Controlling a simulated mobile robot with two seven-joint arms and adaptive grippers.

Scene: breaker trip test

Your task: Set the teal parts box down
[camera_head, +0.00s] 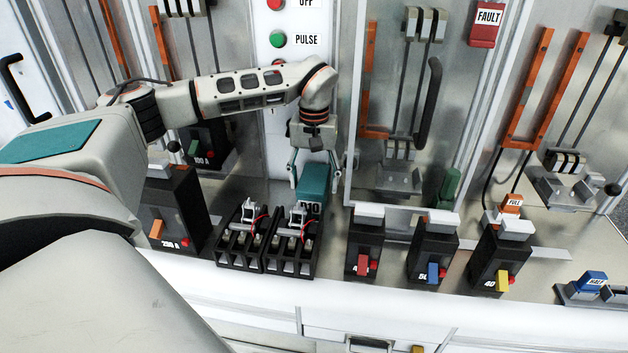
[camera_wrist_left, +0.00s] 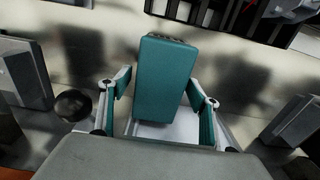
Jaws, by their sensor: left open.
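The teal parts box (camera_head: 314,186) stands on the counter behind the black terminal trays in the head view, with white lettering partly visible. My left gripper (camera_head: 314,168) reaches down over it from above, with one finger on either side. In the left wrist view the teal box (camera_wrist_left: 165,80) lies between the two spread fingers (camera_wrist_left: 160,88), with a gap visible beside it. The fingers are open. The box's underside is hidden, so its contact with the counter cannot be seen directly. My right gripper is not in view.
Two black compartment trays (camera_head: 240,240) with metal parts sit just in front of the box. Breakers stand along the counter, a 250 A one (camera_head: 172,208) at left and a red-levered one (camera_head: 366,245) at right. A cabinet panel edge (camera_head: 350,120) rises close beside the gripper.

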